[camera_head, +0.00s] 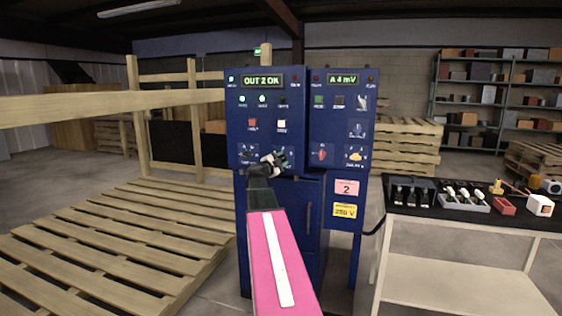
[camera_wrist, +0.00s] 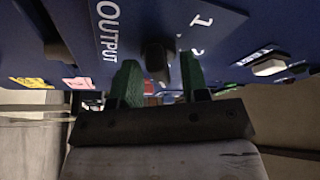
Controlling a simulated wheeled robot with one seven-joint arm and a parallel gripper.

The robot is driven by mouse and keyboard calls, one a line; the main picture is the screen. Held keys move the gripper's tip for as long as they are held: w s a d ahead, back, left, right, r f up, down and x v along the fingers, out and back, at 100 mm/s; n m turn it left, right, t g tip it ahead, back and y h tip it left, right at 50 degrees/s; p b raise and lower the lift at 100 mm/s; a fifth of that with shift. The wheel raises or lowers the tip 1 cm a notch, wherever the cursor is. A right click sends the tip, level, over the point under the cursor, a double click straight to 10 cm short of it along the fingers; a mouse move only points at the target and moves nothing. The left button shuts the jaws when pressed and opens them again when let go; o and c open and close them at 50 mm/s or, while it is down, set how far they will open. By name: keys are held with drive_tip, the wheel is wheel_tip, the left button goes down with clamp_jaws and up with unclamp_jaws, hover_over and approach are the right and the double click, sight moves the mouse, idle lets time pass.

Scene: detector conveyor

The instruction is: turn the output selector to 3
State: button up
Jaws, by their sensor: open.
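The output selector is a dark knob (camera_wrist: 155,60) on a blue plate, marked OUTPUT with a 1 and a partly visible second numeral beside it in the wrist view. My gripper (camera_wrist: 160,72) is open, with one green finger on each side of the knob; I cannot tell whether either touches it. In the head view my gripper (camera_head: 275,158) is at the lower part of the left blue cabinet (camera_head: 240,130) and hides the selector. The cabinet's display (camera_head: 262,81) reads OUT 2 OK.
The right blue cabinet (camera_head: 315,110) carries a red knob (camera_head: 322,152) and a yellow knob (camera_head: 355,156) close by. A table (camera_head: 450,218) with tools stands at the right. Wooden pallets (camera_head: 110,240) lie at the left.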

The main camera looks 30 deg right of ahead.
drive_tip(key=v, duration=1)
drive_tip(key=shift+a, duration=0.35)
drive_tip(key=shift+s+f, duration=0.1)
